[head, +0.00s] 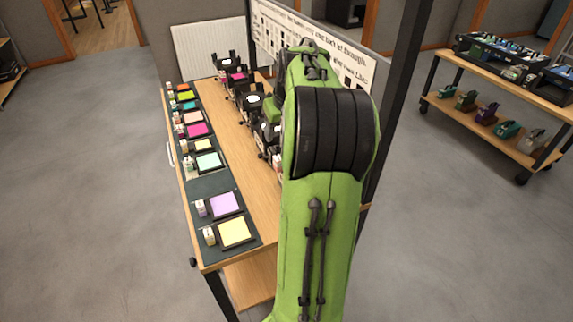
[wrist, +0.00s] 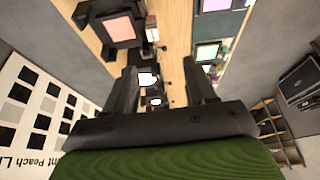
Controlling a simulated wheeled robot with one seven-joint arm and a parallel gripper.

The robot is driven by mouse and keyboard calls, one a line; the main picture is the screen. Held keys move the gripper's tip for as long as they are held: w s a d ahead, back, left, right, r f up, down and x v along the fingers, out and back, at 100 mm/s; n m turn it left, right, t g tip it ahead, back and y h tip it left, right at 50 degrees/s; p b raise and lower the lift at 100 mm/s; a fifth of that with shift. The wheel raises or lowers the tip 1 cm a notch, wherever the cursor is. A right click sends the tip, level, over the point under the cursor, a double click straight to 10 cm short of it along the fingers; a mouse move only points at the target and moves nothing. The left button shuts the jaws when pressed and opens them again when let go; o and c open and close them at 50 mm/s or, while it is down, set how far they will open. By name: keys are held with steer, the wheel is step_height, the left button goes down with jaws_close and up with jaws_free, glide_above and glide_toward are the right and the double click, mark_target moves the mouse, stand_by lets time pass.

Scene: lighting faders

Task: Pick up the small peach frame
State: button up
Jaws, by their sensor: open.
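In the head view a peach-pink frame (head: 193,117) lies on the dark mat (head: 208,187) along the table's left side, between teal and magenta ones. In the wrist view a peach panel in a black frame (wrist: 118,28) shows at the upper left, beyond my fingers; I cannot tell if it is the same one. My gripper (wrist: 162,85) is open, with nothing held between its fingers. In the head view my green arm hides the gripper and part of the table.
Other coloured frames, such as yellow (head: 235,232) and lavender (head: 224,204), line the mat with small pale blocks beside them. Black devices (head: 253,101) stand along the table's right side, before a lettered board (head: 312,35). A shelf cart (head: 500,90) stands at right. Floor at left is clear.

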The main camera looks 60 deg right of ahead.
steer(key=d+f, duration=0.1)
steer(key=d, duration=0.1)
steer(key=b, duration=0.3)
glide_above(278, 158)
steer(key=s, duration=0.2)
step_height(278, 158, down, 9)
steer(key=x, duration=0.2)
steer(key=b+x, duration=0.1)
steer(key=x, duration=0.2)
steer(key=shift+w+a+f+b, duration=0.3)
steer(key=shift+a+b, duration=0.05)
steer(key=shift+b, duration=0.05)
steer(key=shift+r, duration=0.15)
steer(key=shift+c, duration=0.3)
jaws_close()
